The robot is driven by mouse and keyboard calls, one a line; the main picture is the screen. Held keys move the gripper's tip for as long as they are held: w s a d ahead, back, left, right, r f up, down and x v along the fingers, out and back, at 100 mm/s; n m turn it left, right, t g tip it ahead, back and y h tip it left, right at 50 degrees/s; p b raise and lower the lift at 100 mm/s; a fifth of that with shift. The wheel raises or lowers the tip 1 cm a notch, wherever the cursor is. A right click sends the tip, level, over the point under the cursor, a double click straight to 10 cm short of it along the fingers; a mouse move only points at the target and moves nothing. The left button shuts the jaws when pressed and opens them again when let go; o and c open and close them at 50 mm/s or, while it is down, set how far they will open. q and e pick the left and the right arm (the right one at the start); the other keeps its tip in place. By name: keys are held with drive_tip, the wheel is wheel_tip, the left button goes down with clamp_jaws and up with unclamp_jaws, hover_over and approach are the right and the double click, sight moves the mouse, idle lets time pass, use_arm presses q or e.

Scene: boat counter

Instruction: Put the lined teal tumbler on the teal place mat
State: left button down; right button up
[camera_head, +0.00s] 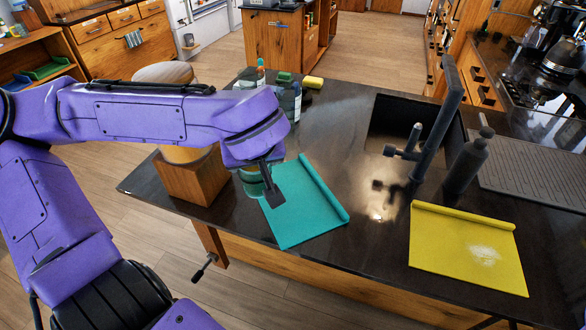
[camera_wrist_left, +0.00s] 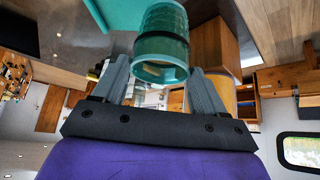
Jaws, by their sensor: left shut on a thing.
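The lined teal tumbler (camera_wrist_left: 162,45) is a see-through ribbed cup with a dark band, between the fingers of my left gripper (camera_wrist_left: 163,82) in the wrist view. In the head view my left gripper (camera_head: 266,176) partly hides the tumbler (camera_head: 250,183). There the tumbler overlaps the left edge of the teal place mat (camera_head: 305,207); whether it touches the mat or counter I cannot tell. The mat lies flat on the dark counter, with a rolled right edge and no other object on it. My right gripper is not in view.
A wooden block (camera_head: 192,178) stands left of the tumbler. Bottles (camera_head: 288,100) and a yellow sponge (camera_head: 313,82) are behind the mat. A yellow mat (camera_head: 467,248), dark bottle (camera_head: 465,163) and sink tap (camera_head: 436,95) are to the right. Dark counter is clear between the mats.

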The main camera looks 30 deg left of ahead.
use_arm(q)
drive_tip(key=w+d+f, duration=0.1)
drive_tip(key=w+f, duration=0.9)
drive_tip(key=f, duration=0.2)
drive_tip(key=shift+w+d, duration=0.3)
drive_tip(key=shift+w, duration=0.1)
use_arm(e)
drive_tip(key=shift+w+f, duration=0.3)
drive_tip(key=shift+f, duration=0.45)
use_arm(q)
drive_tip(key=shift+s+f, duration=0.15)
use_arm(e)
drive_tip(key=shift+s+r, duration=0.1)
use_arm(q)
drive_tip(key=shift+c, duration=0.3)
unclamp_jaws()
drive_tip(key=b+v, duration=0.1)
drive_tip(key=v, duration=1.1)
drive_tip(key=shift+r+b, duration=0.2)
drive_tip(key=shift+b, duration=0.1)
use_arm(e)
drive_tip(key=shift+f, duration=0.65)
